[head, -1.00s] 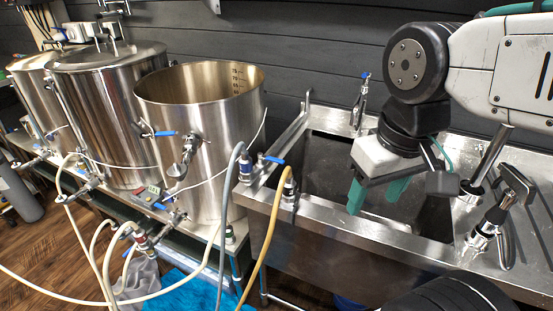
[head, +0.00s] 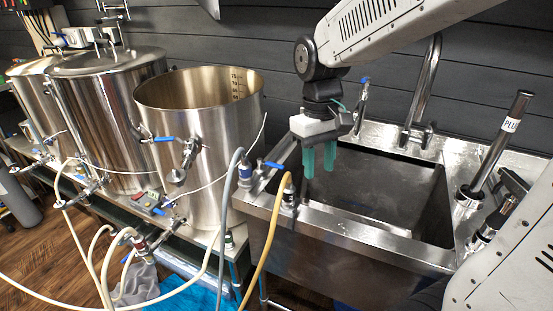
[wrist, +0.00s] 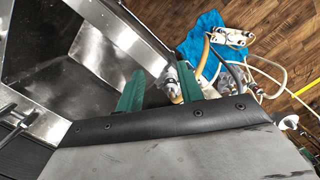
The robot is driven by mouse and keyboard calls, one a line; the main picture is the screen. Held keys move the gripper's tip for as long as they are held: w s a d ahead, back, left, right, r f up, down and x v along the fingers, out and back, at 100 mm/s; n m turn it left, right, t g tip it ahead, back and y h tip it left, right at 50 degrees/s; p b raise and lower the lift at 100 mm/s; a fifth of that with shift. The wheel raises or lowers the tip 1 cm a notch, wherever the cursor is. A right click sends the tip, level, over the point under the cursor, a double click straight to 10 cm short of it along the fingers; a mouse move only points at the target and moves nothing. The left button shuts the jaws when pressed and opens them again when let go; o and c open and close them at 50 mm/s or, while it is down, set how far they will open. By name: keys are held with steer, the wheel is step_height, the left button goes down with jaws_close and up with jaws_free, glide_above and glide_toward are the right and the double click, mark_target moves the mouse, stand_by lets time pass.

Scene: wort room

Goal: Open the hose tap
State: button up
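At the sink's left front corner, a metal hose tap (head: 288,196) has a yellow hose (head: 264,250) on it. Beside it, a second tap with a blue lever (head: 272,164) has a grey hose (head: 229,195). My gripper (head: 319,163) hangs above the sink's left part, right of both taps, with its teal fingers pointing down, apart and empty. In the wrist view my gripper's fingers (wrist: 160,90) are spread, and a tap (wrist: 172,86) shows between them, beyond the tips and partly hidden by the right finger. I cannot tell the lever's position there.
The steel sink (head: 345,232) has a curved faucet (head: 424,95) at its back and a black-topped post (head: 500,140) on its right. A steel pot (head: 205,110) with blue-levered valves stands at left. Hoses and a blue cloth (head: 190,292) lie below. The sink basin is clear.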

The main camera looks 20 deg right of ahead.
mark_target(277, 165)
steer(key=w+f+n, duration=0.1)
steer(key=w+n, duration=0.1)
steer(key=w, duration=0.5)
steer(key=w+a+f+n+t, duration=0.1)
steer(key=w+f+n, duration=0.1)
steer(key=w, duration=0.5)
steer(key=w+f+n, duration=0.2)
steer(key=w, duration=0.5)
steer(key=shift+w+a+f+n, duration=0.2)
steer(key=shift+a+f+n, duration=0.1)
steer(key=shift+n, duration=0.1)
steer(key=shift+f, duration=0.3)
step_height(277, 165, down, 7)
steer(key=shift+c, duration=0.4)
